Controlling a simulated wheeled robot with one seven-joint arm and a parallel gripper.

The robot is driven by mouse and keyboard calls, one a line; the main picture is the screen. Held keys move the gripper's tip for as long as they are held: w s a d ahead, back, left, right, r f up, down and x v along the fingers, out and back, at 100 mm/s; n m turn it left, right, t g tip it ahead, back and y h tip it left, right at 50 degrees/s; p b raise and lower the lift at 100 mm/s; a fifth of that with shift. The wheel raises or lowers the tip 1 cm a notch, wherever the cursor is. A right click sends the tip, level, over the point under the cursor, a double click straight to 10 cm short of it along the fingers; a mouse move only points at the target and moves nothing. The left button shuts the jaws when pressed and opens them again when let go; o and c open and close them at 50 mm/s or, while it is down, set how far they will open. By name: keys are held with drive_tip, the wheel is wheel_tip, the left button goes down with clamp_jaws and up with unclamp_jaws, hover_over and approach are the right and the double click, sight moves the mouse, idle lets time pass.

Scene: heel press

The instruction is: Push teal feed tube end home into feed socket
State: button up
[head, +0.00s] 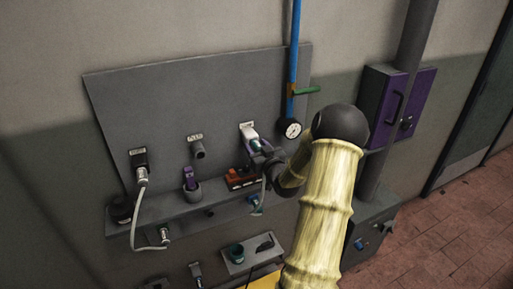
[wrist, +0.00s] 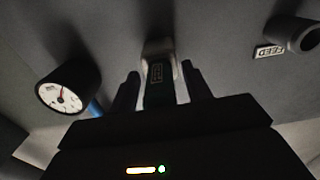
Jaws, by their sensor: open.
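My gripper (head: 262,155) is at the right-hand socket position of the grey wall panel, its jaws open. In the wrist view its two fingers (wrist: 160,92) stand either side of a dark green-teal tube end (wrist: 160,85) with a small label, with narrow gaps. A pale collar (wrist: 158,48) shows beyond the tube end, towards the panel. In the head view, a white and greenish connector (head: 251,137) shows there, partly hidden by my gripper. The socket marked FEED (wrist: 293,35) is a grey round stub to the right in the wrist view. Its opening looks empty. Seating depth of the tube end cannot be told.
A round gauge (head: 290,129) and a blue pipe (head: 294,60) with a green lever (head: 306,91) are right of the connector. A shelf (head: 170,218) below carries a purple-handled item in a cup (head: 191,187) and a red-orange block (head: 240,179). A white hose (head: 141,205) hangs at left.

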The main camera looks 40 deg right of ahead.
drive_tip(key=shift+c, duration=0.2)
idle(0.5)
clamp_jaws()
drive_tip(key=shift+s+b, duration=0.1)
drive_tip(key=shift+b, duration=0.2)
drive_tip(key=shift+b+v, duration=0.8)
drive_tip(key=shift+v, duration=2.15)
drive_tip(key=shift+s, duration=0.15)
drive_tip(key=shift+b+v, duration=0.3)
drive_tip(key=shift+v, duration=0.5)
drive_tip(key=shift+a, duration=0.15)
